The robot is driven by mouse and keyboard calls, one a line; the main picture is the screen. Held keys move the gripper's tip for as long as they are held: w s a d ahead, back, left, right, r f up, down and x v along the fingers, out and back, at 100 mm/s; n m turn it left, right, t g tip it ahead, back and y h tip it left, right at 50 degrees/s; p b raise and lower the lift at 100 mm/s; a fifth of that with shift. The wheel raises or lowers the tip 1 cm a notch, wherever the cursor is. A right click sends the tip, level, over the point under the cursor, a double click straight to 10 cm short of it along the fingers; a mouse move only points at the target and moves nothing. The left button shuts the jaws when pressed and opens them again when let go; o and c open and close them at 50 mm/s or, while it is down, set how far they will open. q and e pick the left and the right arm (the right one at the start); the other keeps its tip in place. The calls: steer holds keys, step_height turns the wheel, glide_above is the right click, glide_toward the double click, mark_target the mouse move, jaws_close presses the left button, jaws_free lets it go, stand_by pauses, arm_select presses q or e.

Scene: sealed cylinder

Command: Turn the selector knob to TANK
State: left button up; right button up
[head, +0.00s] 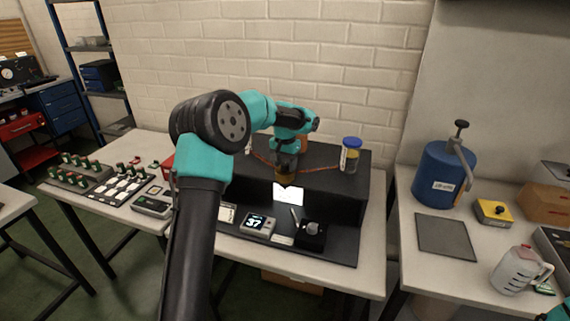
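A small black box with a round grey knob (312,228) stands at the front right of the black bench unit. It looks like the selector knob; its markings are too small to read. My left gripper (287,180) points down in front of the raised black step, above and behind the knob and apart from it. Its fingers are small and dark against the step, with a brownish patch between or behind them, so I cannot tell whether they are open. A teal piece of my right arm shows at the bottom right corner; its gripper is out of view.
A meter reading 37 (257,223) sits left of the knob, and a white card (288,194) is just below my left gripper. A blue-lidded jar (350,155) stands on the step (335,192). A blue cylinder (443,175) and a jug (517,270) are on the right table.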

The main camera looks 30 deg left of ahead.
mark_target(285, 164)
arm_select(q)
steer(key=shift+r, duration=0.1)
step_height(285, 164, up, 17)
steer(key=shift+r, duration=0.1)
stand_by(0.7)
stand_by(0.4)
